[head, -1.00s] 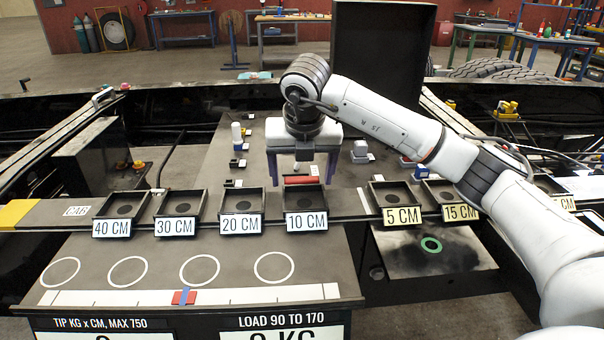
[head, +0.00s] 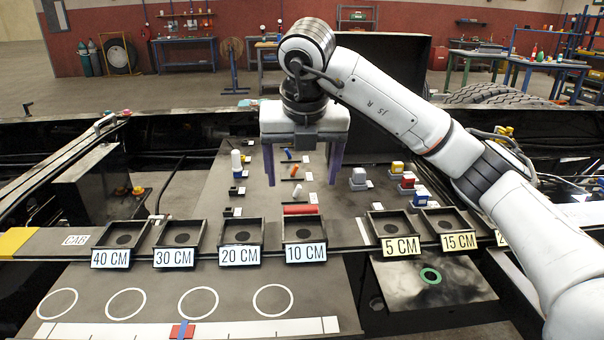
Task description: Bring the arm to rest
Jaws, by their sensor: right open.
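My right gripper (head: 303,170) hangs in the middle of the head view with its purple fingers apart and pointing down. It is empty and above the dark panel behind the row of trays. A red cylinder (head: 300,210) lies at the back of the 10 CM tray (head: 305,238), below the gripper and apart from it. My right arm comes in from the right edge and bends over the trays on the right. My left gripper does not show.
Labelled trays, such as the 40 CM tray (head: 122,236) and the 15 CM tray (head: 452,222), stand in a row. Behind them are small parts, including a blue-and-white block (head: 237,162) and a grey block (head: 359,177). A board with white circles (head: 200,302) lies in front.

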